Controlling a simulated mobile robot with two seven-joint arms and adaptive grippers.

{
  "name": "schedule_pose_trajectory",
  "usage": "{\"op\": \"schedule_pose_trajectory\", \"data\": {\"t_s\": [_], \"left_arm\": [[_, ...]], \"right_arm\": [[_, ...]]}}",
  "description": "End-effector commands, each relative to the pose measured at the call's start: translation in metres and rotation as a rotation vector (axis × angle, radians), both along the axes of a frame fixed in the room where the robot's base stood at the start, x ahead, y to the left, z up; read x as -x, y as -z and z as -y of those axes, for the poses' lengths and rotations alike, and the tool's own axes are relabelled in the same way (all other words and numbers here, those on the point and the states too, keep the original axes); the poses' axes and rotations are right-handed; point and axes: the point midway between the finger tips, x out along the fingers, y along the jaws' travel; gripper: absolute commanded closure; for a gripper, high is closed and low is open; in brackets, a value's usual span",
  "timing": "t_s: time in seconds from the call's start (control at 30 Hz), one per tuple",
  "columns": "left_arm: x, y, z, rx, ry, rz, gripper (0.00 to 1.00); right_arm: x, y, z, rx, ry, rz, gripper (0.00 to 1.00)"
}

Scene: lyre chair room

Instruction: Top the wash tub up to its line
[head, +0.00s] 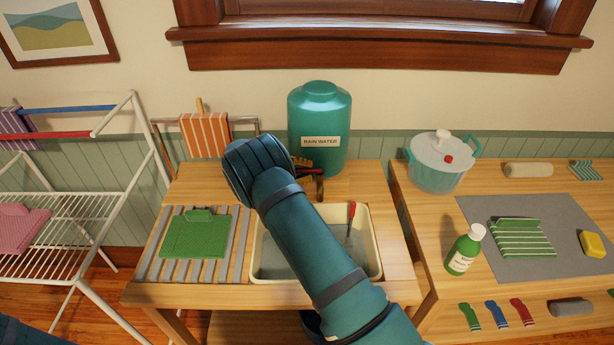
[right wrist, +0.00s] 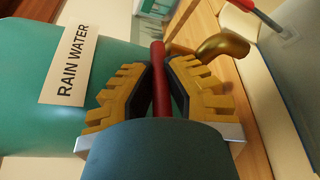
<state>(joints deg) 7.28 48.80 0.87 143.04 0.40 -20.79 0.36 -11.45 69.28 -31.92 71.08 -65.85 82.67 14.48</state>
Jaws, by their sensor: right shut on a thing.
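The teal rain water tank (head: 320,108) stands at the back of the wooden stand. Its brass spout (right wrist: 222,46) and red tap lever (right wrist: 158,78) show in the right wrist view. My right gripper (right wrist: 160,88) is shut on the red lever, with a yellow finger on each side. In the head view the gripper (head: 308,166) is partly hidden by my arm. The cream wash tub (head: 376,262) sits below the spout, holding greyish water; a red-topped stick (head: 351,212) stands in it. My arm covers its middle. I see no stream from the spout. My left gripper is out of view.
A slatted rack with a green cloth (head: 195,238) lies left of the tub. A white drying rack (head: 85,215) stands at far left. The right table holds a lidded pot (head: 438,175), green bottle (head: 464,252), striped cloth (head: 520,238) and yellow sponge (head: 593,244).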

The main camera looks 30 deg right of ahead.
Motion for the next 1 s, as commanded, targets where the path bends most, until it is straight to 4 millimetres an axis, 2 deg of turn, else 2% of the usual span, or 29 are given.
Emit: {"op": "schedule_pose_trajectory", "data": {"t_s": [0.23, 0.27, 0.33, 0.73, 0.87, 1.0], "left_arm": [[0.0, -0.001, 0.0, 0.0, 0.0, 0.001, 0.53], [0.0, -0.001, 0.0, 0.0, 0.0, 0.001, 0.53], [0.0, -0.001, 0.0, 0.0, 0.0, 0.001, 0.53], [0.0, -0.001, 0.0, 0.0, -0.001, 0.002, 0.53], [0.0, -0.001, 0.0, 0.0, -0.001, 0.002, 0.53], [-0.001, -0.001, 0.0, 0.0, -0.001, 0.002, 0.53]], "right_arm": [[-0.001, -0.002, 0.001, 0.001, -0.002, 0.001, 1.0], [-0.001, -0.002, 0.001, 0.001, -0.002, 0.001, 0.8], [-0.001, -0.002, 0.001, 0.001, -0.002, 0.001, 0.56], [-0.002, -0.002, -0.004, 0.0, -0.002, 0.001, 0.54], [-0.006, -0.005, -0.02, 0.0, -0.005, 0.0, 0.54], [-0.012, -0.011, -0.047, 0.0, -0.005, 0.002, 0.54]]}}
